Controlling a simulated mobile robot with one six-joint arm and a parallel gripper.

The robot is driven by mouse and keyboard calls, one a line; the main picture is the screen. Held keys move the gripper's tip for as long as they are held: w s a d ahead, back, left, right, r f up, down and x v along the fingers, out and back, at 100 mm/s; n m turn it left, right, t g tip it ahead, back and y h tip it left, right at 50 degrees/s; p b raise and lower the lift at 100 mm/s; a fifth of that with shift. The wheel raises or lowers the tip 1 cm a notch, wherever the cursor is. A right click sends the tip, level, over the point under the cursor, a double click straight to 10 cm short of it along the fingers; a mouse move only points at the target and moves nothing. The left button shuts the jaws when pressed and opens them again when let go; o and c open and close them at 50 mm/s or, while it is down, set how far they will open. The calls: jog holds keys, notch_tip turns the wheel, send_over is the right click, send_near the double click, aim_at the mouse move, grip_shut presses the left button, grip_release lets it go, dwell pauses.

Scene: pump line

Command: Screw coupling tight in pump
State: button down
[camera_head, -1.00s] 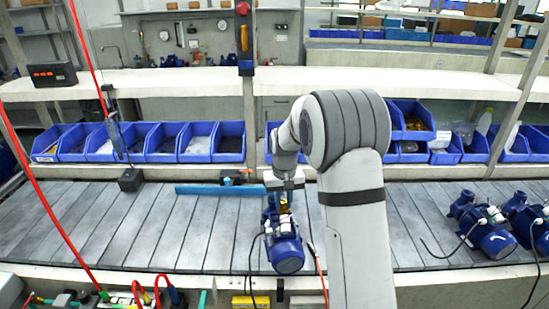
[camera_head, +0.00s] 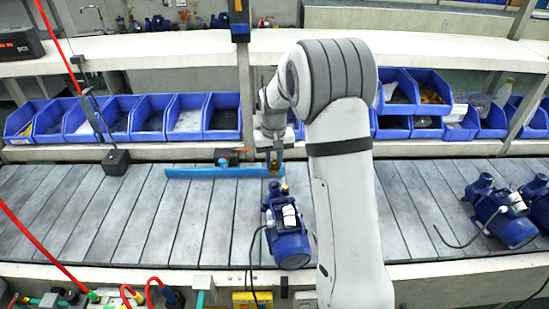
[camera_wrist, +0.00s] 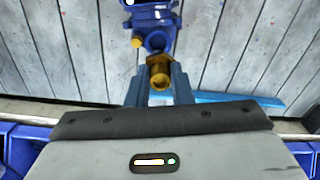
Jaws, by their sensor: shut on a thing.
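The blue pump (camera_head: 290,247) stands on the slatted conveyor. In the wrist view its blue body (camera_wrist: 152,14) is at the top, with a dark round port facing my gripper and a small brass knob beside it. My gripper (camera_head: 275,163) is at the pump's far end. In the wrist view its two blue fingers (camera_wrist: 158,84) are shut on the brass coupling (camera_wrist: 160,72). The coupling's end lies close to the port in the picture. I cannot tell whether it touches or is engaged. My arm hides part of the area right of the pump.
A blue bar (camera_head: 215,172) lies on the conveyor (camera_head: 130,220) behind and left of the pump. More blue pumps (camera_head: 505,222) with loose cables stand at the right. Blue bins (camera_head: 153,118) line the back. A black cable hangs at the pump's left.

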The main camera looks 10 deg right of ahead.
aim_at(275, 168)
notch_tip(275, 168, down, 5)
jog(key=b, duration=0.2)
jog(key=shift+d+b, duration=0.15)
jog(key=shift+b, duration=0.25)
jog(key=shift+f, duration=0.15)
jog(key=shift+s+f+b, duration=0.15)
jog(key=shift+f+b, duration=0.1)
jog(key=shift+b, duration=0.25)
dwell(1.2)
jog(key=c, duration=1.2)
grip_release()
jog(key=shift+r, duration=0.1)
jog(key=shift+r+p, duration=1.75)
jog(key=shift+r, duration=1.2)
jog(key=shift+r+b, duration=0.9)
jog(key=shift+r, duration=3)
